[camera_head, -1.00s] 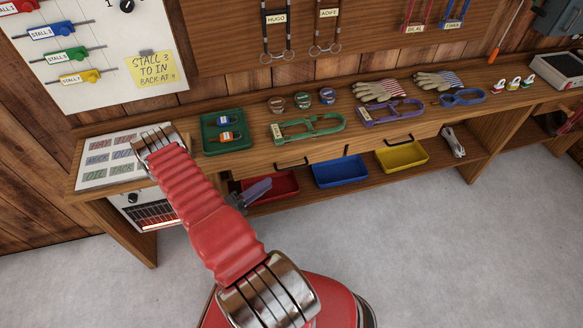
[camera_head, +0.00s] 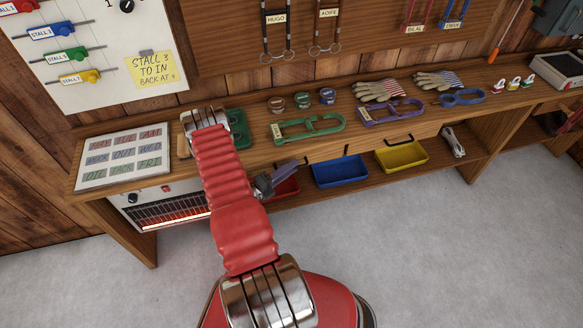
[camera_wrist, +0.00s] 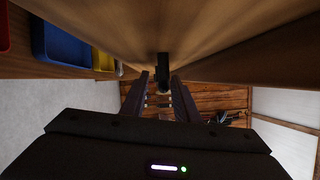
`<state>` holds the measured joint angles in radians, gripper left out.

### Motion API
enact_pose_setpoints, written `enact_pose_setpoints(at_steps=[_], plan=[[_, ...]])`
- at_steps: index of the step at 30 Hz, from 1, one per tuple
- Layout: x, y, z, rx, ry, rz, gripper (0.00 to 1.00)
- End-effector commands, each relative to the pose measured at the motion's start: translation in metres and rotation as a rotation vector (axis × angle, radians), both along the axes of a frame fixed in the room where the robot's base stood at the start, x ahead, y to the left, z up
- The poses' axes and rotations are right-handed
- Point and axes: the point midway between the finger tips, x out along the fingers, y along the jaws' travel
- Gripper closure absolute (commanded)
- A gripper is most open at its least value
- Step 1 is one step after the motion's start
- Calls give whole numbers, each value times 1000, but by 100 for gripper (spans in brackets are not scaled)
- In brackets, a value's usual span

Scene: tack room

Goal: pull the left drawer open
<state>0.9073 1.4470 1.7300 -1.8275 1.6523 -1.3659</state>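The left drawer (camera_head: 328,150) is a wooden front under the bench top and looks shut. Its dark handle (camera_wrist: 162,66) shows in the wrist view, ahead of and between my fingertips. In the head view my gripper (camera_head: 288,170) is at this handle and partly hides it. My gripper also shows in the wrist view (camera_wrist: 161,80), its two dark fingers apart on either side of the handle's line. I cannot tell whether either finger touches the handle. The right drawer's handle (camera_head: 398,140) is farther right and clear of my arm.
A red bin (camera_head: 286,188), a blue bin (camera_head: 340,172) and a yellow bin (camera_head: 402,156) stand on the shelf below. A heater with glowing bars (camera_head: 165,212) is at left. A green tray (camera_head: 240,128), partly hidden by my arm, sits on the bench. The grey floor in front is clear.

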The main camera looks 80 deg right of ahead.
Motion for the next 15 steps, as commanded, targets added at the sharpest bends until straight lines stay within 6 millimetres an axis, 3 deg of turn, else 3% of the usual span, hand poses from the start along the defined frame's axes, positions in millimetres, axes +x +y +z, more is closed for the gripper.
enact_pose_setpoints(at_steps=[11, 15], plan=[[-4, -5, 1, 0, 0, -1, 72], [-4, -5, 1, 0, 0, -1, 81]])
